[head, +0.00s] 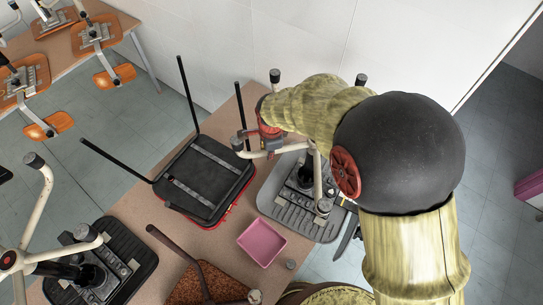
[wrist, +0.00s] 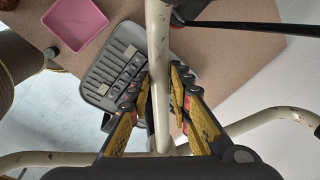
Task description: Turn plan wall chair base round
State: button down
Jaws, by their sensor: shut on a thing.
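The chair base near the wall (head: 318,185) is a set of cream tube legs with dark casters, upside down above a grey ribbed seat (head: 272,205). The seat lies on the table's right part, and it also shows in the wrist view (wrist: 112,62). In the wrist view, one cream leg (wrist: 158,40) runs between the yellow-and-black fingers of my gripper (wrist: 160,88), which is shut on it. More cream tubes spread left and right below. In the head view my arm hides part of the base and most of the gripper.
A black upturned chair (head: 207,178) with thin legs lies just left. A pink tray (head: 262,243) sits in front on the brown table (head: 140,215). Another grey-black seat with cream legs (head: 110,262) is lower left. The white wall (head: 285,35) stands close behind.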

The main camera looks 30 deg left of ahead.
jog(key=shift+w+a+m+b, duration=1)
jog(key=shift+w+a+m, duration=0.35)
jog(key=shift+w, duration=0.2)
jog(key=c, duration=1.6)
grip_release()
jog(key=shift+r, duration=0.15)
jog(key=r, duration=0.3)
jog(key=s+d+r, duration=0.1)
jog(key=r, duration=0.3)
jog(key=s+r, duration=0.1)
jog(key=r, duration=0.3)
jog(key=shift+d+r, duration=0.15)
jog(key=shift+r, duration=0.1)
